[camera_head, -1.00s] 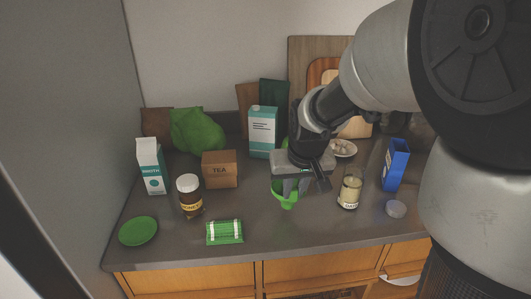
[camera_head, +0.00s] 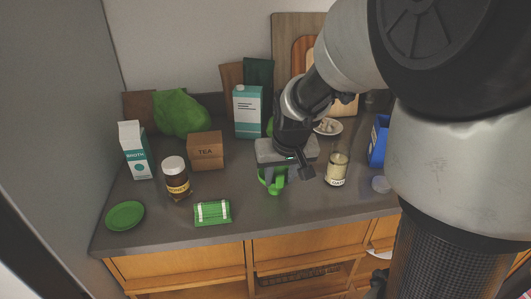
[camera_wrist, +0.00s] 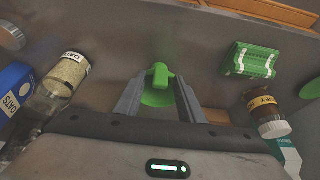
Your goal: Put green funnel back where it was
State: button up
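The green funnel (camera_head: 275,187) is below my gripper (camera_head: 277,176) in the head view, over the front middle of the counter. My gripper points down with the funnel between its fingers. In the wrist view the funnel (camera_wrist: 158,97) sits between the two grey fingertips (camera_wrist: 161,84), which appear closed on it. Its narrow part points toward the counter's front side there. The fingers hide part of it, and I cannot tell whether it touches the counter.
An oats jar (camera_head: 337,170) is close on the right, with a blue box (camera_head: 378,142) beyond. A carton (camera_head: 248,112) stands behind.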

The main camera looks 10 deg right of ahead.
jog(key=shift+r, duration=0.4)
jog(key=p+v, duration=0.2)
jog(key=v, duration=0.9)
jog(key=s+r+t, duration=0.1)
jog(key=s+r, duration=0.1)
jog(key=s, duration=1.4)
jog(key=shift+r, duration=0.4)
